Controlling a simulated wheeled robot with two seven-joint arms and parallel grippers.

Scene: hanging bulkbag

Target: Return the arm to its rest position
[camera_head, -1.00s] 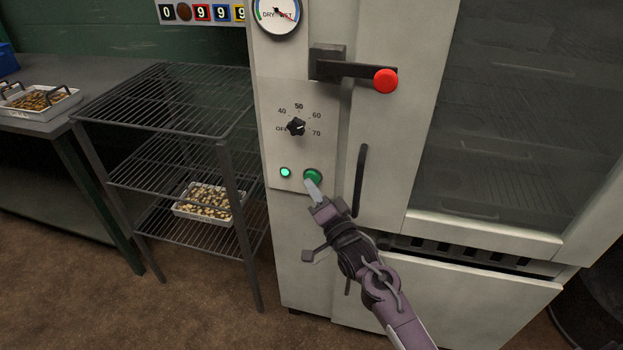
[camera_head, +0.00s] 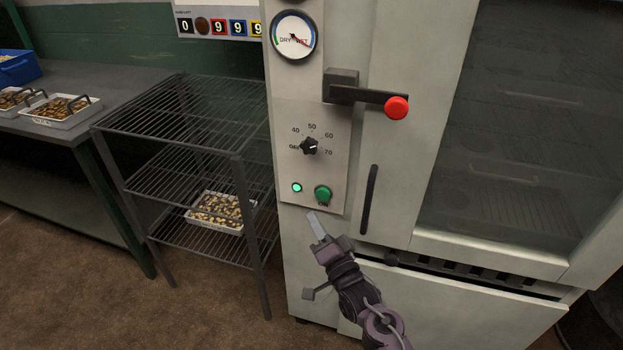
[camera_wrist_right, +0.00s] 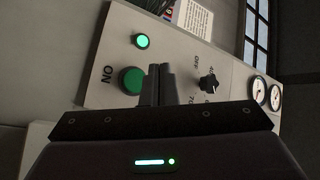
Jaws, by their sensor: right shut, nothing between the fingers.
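My right gripper (camera_head: 317,225) is shut and empty in front of the cabinet's control panel, a little below the green button (camera_head: 323,194). In the right wrist view its closed fingers (camera_wrist_right: 158,85) point at the panel beside the green button (camera_wrist_right: 132,81), apart from it as far as I can tell. The small indicator lamp (camera_head: 297,188) beside the button glows green. My left gripper is not in view.
The cabinet (camera_head: 400,200) has a lever with a red knob (camera_head: 397,107), a dial knob (camera_head: 309,146), a vertical handle (camera_head: 369,200) and a glass door (camera_head: 500,130). A wire rack (camera_head: 180,115) holding a tray (camera_head: 222,212) stands left. A table (camera_head: 110,88) carries trays and a blue bin (camera_head: 18,68).

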